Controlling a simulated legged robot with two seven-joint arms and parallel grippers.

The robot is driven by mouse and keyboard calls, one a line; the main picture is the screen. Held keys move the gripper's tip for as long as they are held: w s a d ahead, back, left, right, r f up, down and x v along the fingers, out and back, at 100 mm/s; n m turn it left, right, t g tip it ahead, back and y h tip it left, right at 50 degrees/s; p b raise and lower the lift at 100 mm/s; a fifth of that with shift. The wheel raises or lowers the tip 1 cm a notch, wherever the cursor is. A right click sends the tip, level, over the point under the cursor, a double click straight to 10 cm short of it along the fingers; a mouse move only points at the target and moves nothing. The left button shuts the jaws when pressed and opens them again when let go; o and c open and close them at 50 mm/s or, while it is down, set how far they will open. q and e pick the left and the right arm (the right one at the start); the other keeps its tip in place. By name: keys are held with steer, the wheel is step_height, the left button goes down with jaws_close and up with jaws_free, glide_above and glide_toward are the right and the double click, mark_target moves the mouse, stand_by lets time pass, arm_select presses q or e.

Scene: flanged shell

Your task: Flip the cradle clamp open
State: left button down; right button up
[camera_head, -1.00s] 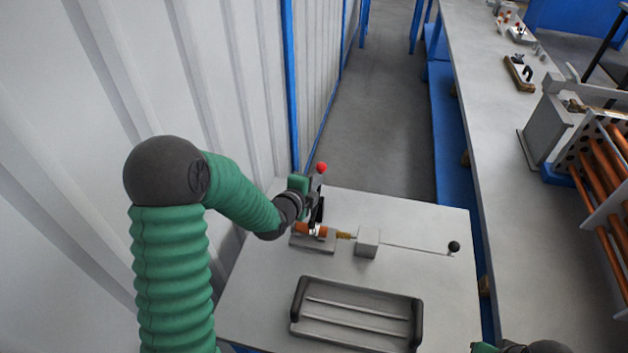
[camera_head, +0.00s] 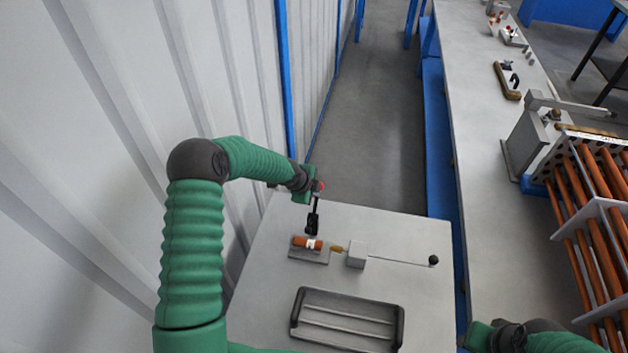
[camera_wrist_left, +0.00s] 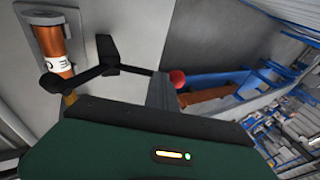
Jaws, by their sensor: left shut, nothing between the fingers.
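The cradle (camera_head: 309,255) holds a copper-coloured cylinder (camera_head: 302,243) with a white band, on the table's far left part. The clamp's black arm (camera_head: 312,220) stands up behind the cradle, swung off the cylinder, whose top is uncovered. Its red ball knob (camera_head: 320,186) shows at the far end, partly hidden by my left gripper (camera_head: 312,191). In the left wrist view the black arm (camera_wrist_left: 95,72) reaches from the cylinder towards the red knob (camera_wrist_left: 177,79), beside my shut fingers (camera_wrist_left: 160,92). I cannot tell whether they touch it. My right gripper (camera_head: 478,336) is at the bottom right, fingers unclear.
A grey block (camera_head: 357,254) with a thin rod and black ball (camera_head: 433,260) stands right of the cradle. A black-rimmed tray (camera_head: 347,322) lies nearer. A ribbed wall is close on the left. A long bench (camera_head: 480,190) with copper tubes (camera_head: 590,210) is at right.

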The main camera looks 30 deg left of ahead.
arm_select(q)
steer(key=x, duration=0.1)
steer(key=b+x, duration=0.1)
steer(key=x, duration=0.1)
steer(key=shift+w+a, duration=0.2)
steer(key=shift+a, duration=0.1)
arm_select(e)
steer(key=shift+w+f, duration=0.1)
arm_select(q)
steer(key=shift+s, duration=0.1)
arm_select(e)
steer(key=shift+a, duration=0.1)
stand_by(0.4)
